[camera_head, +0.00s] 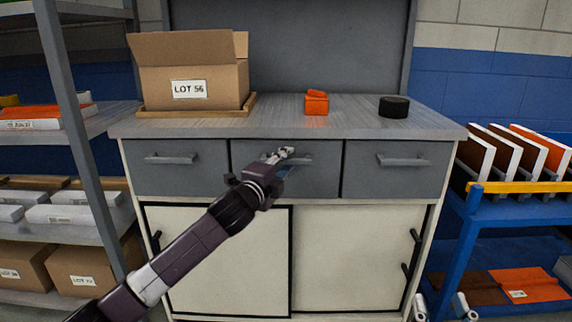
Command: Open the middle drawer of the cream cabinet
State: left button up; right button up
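The cream cabinet (345,255) has a grey worktop and a row of grey drawers above cream sliding doors. The middle drawer (325,180) looks flush with its neighbours. Its bar handle (302,158) is partly covered by my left gripper (278,156), which reaches up from the lower left. The fingertips overlap the handle's left part; whether they grip it is unclear. My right gripper (442,303) shows only as two separated fingertips at the bottom edge, right of the cabinet, apparently open and empty.
The left drawer (178,180) and right drawer (397,180) appear closed. On the worktop (350,125) stand a cardboard box (192,75), an orange object (316,104) and a black round object (394,106). A grey shelf post (75,120) is at left, a blue rack (470,225) at right.

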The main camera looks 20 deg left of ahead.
pick_arm(q)
jog(key=shift+w, duration=0.2)
grip_shut()
dwell(0.4)
